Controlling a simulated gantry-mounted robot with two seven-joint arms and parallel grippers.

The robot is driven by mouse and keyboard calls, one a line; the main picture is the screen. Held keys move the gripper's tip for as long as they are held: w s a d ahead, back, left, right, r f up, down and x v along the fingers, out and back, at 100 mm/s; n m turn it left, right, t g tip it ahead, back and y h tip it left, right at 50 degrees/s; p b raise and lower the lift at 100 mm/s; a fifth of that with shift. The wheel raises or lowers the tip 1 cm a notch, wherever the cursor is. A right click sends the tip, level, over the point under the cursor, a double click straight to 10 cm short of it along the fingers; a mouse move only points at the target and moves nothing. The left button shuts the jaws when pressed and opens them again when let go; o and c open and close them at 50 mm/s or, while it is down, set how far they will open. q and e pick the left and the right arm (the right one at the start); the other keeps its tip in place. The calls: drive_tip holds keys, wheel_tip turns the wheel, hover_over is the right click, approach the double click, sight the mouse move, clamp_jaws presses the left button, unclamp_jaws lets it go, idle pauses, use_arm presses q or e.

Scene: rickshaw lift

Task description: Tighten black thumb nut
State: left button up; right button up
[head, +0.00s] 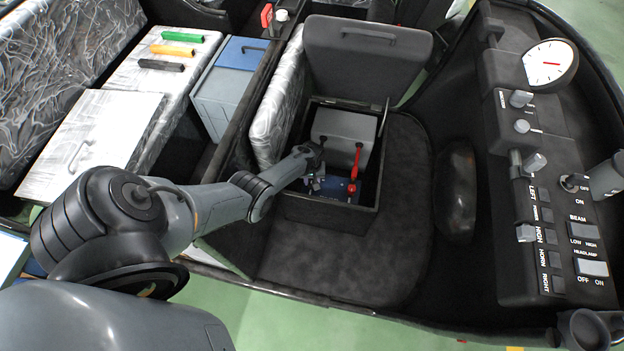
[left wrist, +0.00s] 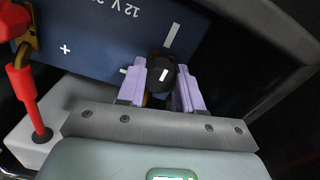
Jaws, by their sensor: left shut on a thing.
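The black thumb nut (left wrist: 162,76), round with a white mark on top, sits on the minus-side terminal of a blue 12 V battery (left wrist: 95,35) in the left wrist view. My left gripper (left wrist: 168,88) is shut on it, one light purple finger on each side. In the head view my left gripper (head: 314,184) reaches into the open compartment above the blue battery (head: 338,187); the nut is too small to make out there. A red cable (left wrist: 24,90) runs to the plus-side terminal. My right gripper is not in view.
The compartment's raised lid (head: 365,55) stands behind the opening. A grey box (head: 343,127) lies inside it at the back. A plastic-wrapped seat (head: 275,110) borders its left side. A switch panel (head: 545,180) is at the right.

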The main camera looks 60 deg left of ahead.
sight(312, 180)
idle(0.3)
use_arm(q)
drive_tip(key=o, duration=1)
drive_tip(key=shift+o, duration=0.2)
wheel_tip(312, 180, up, 10)
drive_tip(key=p, duration=0.6)
drive_tip(key=shift+f, duration=0.2)
drive_tip(key=shift+r+p, duration=0.35)
drive_tip(key=shift+r, duration=0.25)
